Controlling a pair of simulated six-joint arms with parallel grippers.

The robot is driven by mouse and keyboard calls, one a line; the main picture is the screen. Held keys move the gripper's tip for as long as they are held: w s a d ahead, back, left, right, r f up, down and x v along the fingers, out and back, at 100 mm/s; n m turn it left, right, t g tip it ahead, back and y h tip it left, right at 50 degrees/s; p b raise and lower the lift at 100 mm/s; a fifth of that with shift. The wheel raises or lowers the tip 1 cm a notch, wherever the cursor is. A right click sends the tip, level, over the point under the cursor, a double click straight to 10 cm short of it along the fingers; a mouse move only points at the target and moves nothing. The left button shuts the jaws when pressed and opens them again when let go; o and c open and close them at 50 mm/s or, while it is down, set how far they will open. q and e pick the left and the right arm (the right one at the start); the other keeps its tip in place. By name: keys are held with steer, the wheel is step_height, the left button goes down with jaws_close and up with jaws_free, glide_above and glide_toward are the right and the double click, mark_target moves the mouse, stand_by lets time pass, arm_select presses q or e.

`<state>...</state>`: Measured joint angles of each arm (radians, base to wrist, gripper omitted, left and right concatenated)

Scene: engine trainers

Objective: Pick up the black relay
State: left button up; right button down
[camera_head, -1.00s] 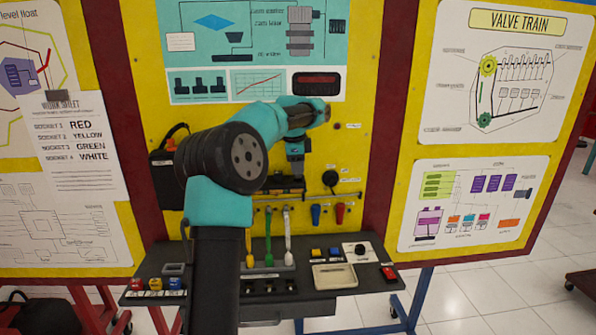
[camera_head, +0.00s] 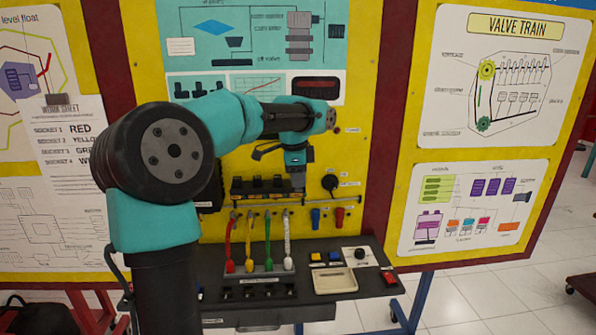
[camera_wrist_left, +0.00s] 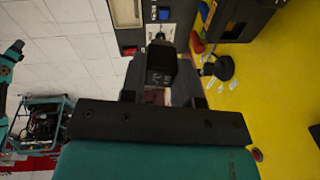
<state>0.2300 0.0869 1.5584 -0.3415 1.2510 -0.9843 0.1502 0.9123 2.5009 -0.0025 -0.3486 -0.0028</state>
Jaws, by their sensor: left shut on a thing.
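A row of black relays (camera_head: 258,186) sits on the yellow board above a rail of hanging leads. My left gripper (camera_head: 297,187) points down at the right end of this row, close in front of the board. In the left wrist view, my left gripper (camera_wrist_left: 160,88) is shut on the black relay (camera_wrist_left: 160,68), a dark block between its fingers. The fingers hide part of it. I cannot tell whether it still touches the row. My right gripper is not in view.
Red, yellow, green and white leads (camera_head: 267,240) hang below the row. A blue and a red piece (camera_head: 339,217) hang at right, below a black knob (camera_head: 330,182). A dark shelf (camera_head: 330,290) below carries a beige tray (camera_head: 334,280) and small blocks.

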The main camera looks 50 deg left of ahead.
arm_select(q)
steer(key=shift+s+d+r, duration=0.15)
steer(key=shift+s+d, duration=0.65)
steer(key=shift+d, duration=0.1)
steer(key=shift+s+d+r, duration=0.1)
steer(key=shift+s+d, duration=0.65)
steer(key=shift+d, duration=0.1)
steer(key=s+d+f, duration=0.2)
steer(key=d+f, duration=0.6)
steer(key=f, duration=0.4)
steer(key=s+d+f+n+g+h, duration=0.1)
steer(key=s+d+f, duration=0.1)
steer(key=d+f, duration=0.7)
step_height(320, 180, down, 4)
steer(key=shift+d+r, duration=0.2)
steer(key=shift+s, duration=0.1)
steer(key=w+a, duration=0.3)
steer(key=w, duration=0.1)
steer(key=w+a+f, duration=0.1)
steer(key=w+a, duration=0.5)
steer(key=w, duration=0.1)
steer(key=shift+w+a+f, duration=0.2)
steer(key=shift+w+a, duration=0.15)
